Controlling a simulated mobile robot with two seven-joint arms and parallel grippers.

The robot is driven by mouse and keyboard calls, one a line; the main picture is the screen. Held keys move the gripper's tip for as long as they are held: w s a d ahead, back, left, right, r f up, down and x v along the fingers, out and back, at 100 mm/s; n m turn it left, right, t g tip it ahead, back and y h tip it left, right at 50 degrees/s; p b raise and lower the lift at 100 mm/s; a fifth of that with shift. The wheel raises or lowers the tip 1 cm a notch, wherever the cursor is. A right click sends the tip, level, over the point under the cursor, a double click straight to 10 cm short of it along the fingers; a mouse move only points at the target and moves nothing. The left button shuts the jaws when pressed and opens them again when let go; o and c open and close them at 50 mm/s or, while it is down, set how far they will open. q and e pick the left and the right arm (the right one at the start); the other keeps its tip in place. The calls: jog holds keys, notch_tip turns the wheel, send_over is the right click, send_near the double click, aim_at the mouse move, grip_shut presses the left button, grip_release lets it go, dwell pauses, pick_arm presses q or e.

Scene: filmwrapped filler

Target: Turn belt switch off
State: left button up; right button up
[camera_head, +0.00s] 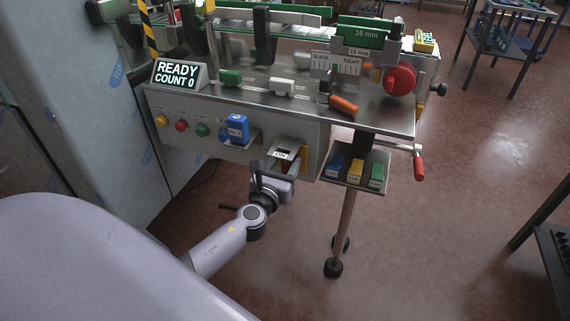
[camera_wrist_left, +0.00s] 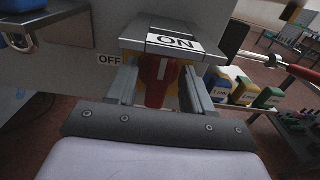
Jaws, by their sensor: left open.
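The belt switch has a metal cover with an ON label (camera_wrist_left: 173,41), facing me in the left wrist view. Its red lever (camera_wrist_left: 155,83) hangs below the cover, and an OFF label (camera_wrist_left: 109,60) is on the panel to its left. In the head view the switch cover (camera_head: 287,143) sticks out from the machine's front panel. My left gripper (camera_head: 277,165) is right in front of and below it. In the wrist view the open fingers (camera_wrist_left: 160,88) stand on either side of the red lever; contact cannot be told. My right gripper is not in view.
A front panel (camera_head: 270,132) carries several round buttons and a blue block (camera_head: 237,127) on a small shelf left of the switch. A tray (camera_head: 349,180) with blue, yellow and green blocks sits at right. A display (camera_head: 180,75) reads READY COUNT 0. Open floor lies at right.

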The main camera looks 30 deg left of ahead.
pick_arm(q)
jog(key=shift+w, duration=0.15)
grip_shut()
